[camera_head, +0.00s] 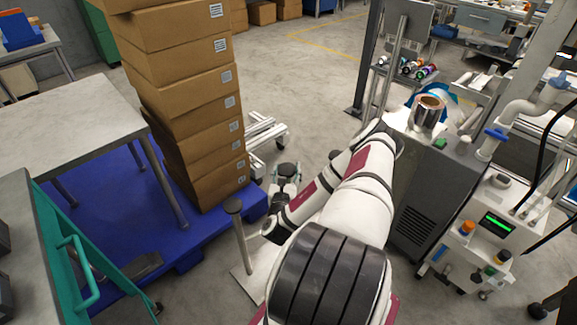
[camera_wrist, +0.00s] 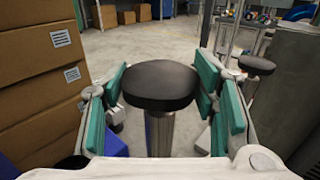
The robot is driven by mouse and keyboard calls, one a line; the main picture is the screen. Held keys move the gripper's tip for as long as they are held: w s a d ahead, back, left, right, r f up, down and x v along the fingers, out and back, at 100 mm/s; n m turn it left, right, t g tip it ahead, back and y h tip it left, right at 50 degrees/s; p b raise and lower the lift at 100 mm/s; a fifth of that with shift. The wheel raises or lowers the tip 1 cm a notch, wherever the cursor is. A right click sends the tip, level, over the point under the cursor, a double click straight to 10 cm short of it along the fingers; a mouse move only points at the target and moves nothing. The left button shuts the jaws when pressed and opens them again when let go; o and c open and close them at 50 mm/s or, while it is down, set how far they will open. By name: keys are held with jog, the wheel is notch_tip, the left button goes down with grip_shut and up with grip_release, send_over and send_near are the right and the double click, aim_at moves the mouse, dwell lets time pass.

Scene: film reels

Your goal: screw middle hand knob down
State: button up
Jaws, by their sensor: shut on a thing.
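The hand knob held by my gripper is a round black disc (camera_wrist: 160,86) on a shiny metal post (camera_wrist: 160,135), upright in the middle of the wrist view. My gripper (camera_wrist: 162,78) has its teal pads on either side of the disc and is shut on it. In the head view my gripper (camera_head: 286,174) is small, at the end of the white and dark red arm. A second black knob (camera_wrist: 256,64) stands farther off at the right of the wrist view. Another dark knob on a post (camera_head: 234,205) stands at the near left in the head view.
A tall stack of cardboard boxes (camera_head: 190,95) stands on a blue pallet (camera_head: 200,228) to the left. A grey machine cabinet (camera_head: 415,190) stands close to the right of my arm. Open floor lies beyond the gripper.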

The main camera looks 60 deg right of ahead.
aim_at(286, 168)
jog(key=shift+r+m+g+h+p, duration=0.3)
jog(key=shift+m+g+p, duration=0.4)
jog(key=shift+p, duration=0.95)
jog(key=shift+r+m+g+h+p, duration=0.2)
jog(key=shift+m+g+h+p, duration=0.2)
jog(key=shift+g+p, duration=0.85)
jog(key=shift+w+d+f+m+g+p, duration=0.15)
jog(key=shift+m+g+p, duration=0.2)
jog(key=shift+p, duration=1.3)
jog(key=o, duration=1.2)
jog(key=shift+c, duration=0.2)
jog(key=shift+f, duration=0.15)
notch_tip(286, 168, up, 10)
